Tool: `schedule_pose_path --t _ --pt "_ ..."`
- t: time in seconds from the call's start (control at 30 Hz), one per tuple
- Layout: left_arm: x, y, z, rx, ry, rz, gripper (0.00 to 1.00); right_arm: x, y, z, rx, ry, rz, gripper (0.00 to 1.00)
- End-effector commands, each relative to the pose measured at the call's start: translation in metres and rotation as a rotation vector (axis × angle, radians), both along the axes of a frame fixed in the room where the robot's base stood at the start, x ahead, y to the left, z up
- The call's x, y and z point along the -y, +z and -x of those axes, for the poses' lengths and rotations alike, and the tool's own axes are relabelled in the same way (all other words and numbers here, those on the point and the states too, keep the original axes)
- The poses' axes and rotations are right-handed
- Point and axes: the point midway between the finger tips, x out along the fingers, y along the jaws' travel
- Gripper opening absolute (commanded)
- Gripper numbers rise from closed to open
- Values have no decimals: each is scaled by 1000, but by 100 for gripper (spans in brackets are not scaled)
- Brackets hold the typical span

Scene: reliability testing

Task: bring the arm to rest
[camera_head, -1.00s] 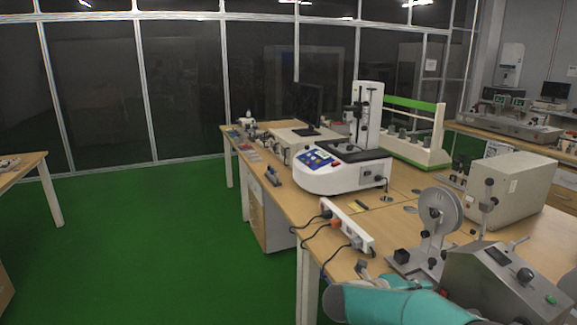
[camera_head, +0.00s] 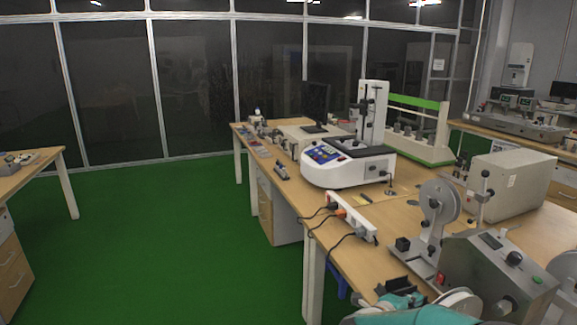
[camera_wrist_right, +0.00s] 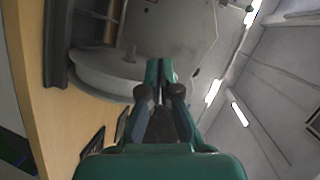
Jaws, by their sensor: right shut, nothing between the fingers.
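My right arm, teal, comes in at the bottom right of the head view, low over the near part of the long wooden table (camera_head: 345,262). Its gripper (camera_head: 402,299) is small and partly cut by the arm there. In the right wrist view the gripper (camera_wrist_right: 160,72) shows its two fingers brought together, shut, with nothing held. A grey round disc (camera_wrist_right: 95,78) of a machine lies just beyond the fingers; I cannot tell whether they touch. My left gripper is not in view.
A grey metal machine (camera_head: 490,275) and an upright reel (camera_head: 438,202) stand close to the arm. A power strip (camera_head: 352,217) lies along the table edge. A white tester (camera_head: 345,168) stands farther back. The green floor (camera_head: 170,240) to the left is clear.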

Motion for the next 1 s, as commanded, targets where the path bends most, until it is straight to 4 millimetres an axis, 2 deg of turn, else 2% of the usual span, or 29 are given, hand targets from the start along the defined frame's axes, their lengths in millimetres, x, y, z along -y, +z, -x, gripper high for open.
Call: schedule_pose_path --t 0.23,0.37,0.4,0.47,0.5,0.57,0.63,0.7,0.8,0.9,1.0 --pt "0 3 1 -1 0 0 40 -25 -81 5 -285 357 77 0" --pt "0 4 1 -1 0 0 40 -54 -142 30 -493 625 107 0" --pt "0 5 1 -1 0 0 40 -65 -164 45 -569 725 111 0" --pt "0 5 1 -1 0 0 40 -83 -196 73 -683 884 114 0" --pt "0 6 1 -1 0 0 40 -96 -214 94 -752 989 113 0" --pt "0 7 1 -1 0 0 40 -113 -238 130 -850 1145 105 0" --pt "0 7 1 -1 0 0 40 -132 -260 174 -949 1320 90 0" --pt "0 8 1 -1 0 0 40 -147 -273 218 -1029 1481 71 0" --pt "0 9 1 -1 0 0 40 -164 -283 272 -1109 1675 42 0" --pt "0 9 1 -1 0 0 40 -174 -285 312 -1155 1817 21 0" --pt "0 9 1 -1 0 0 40 -178 -285 334 -1178 1898 9 0"
